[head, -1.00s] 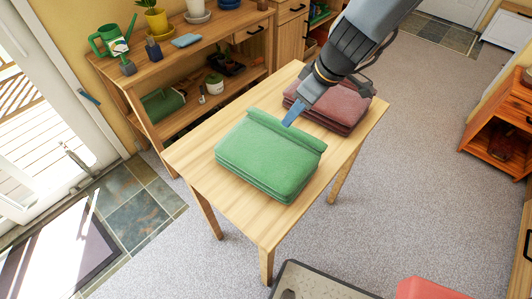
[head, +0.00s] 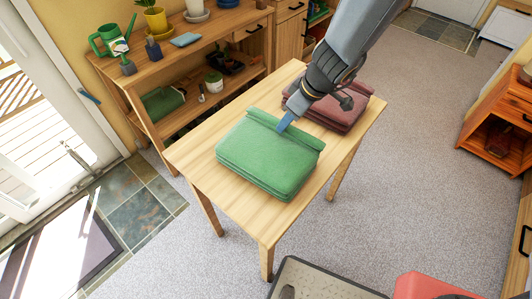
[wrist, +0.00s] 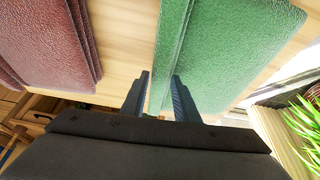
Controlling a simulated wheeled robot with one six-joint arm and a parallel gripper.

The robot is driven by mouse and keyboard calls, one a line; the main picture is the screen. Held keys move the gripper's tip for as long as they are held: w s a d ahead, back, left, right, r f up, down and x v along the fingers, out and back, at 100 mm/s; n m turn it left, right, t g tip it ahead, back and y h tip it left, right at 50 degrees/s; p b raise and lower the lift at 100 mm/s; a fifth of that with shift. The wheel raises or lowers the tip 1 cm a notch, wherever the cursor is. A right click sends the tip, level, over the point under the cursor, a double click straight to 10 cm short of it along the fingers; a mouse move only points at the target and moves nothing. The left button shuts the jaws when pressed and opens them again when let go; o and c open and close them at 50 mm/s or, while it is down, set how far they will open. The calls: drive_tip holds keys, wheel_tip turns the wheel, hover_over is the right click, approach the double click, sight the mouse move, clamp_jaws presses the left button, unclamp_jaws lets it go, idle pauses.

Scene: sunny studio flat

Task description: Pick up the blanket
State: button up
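A folded green blanket (head: 268,160) lies on the wooden table, with a raised roll along its far edge. A folded dark red blanket (head: 340,112) lies behind it to the right. My gripper (head: 282,128) is at the green blanket's rolled far edge, pointing down. In the wrist view my gripper (wrist: 160,76) has its two fingers apart, with the edge of the green blanket (wrist: 225,45) showing between them. The red blanket (wrist: 55,40) is off to the left there. I cannot tell whether the fingers touch the cloth.
The wooden table (head: 240,222) has bare top around the blankets. A wooden shelf (head: 150,70) with a green watering can (head: 110,40) and pots stands behind. A glass door (head: 40,110) is at left. Carpet (head: 400,190) is open at right.

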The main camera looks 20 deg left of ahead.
clamp_jaws()
idle(1.1)
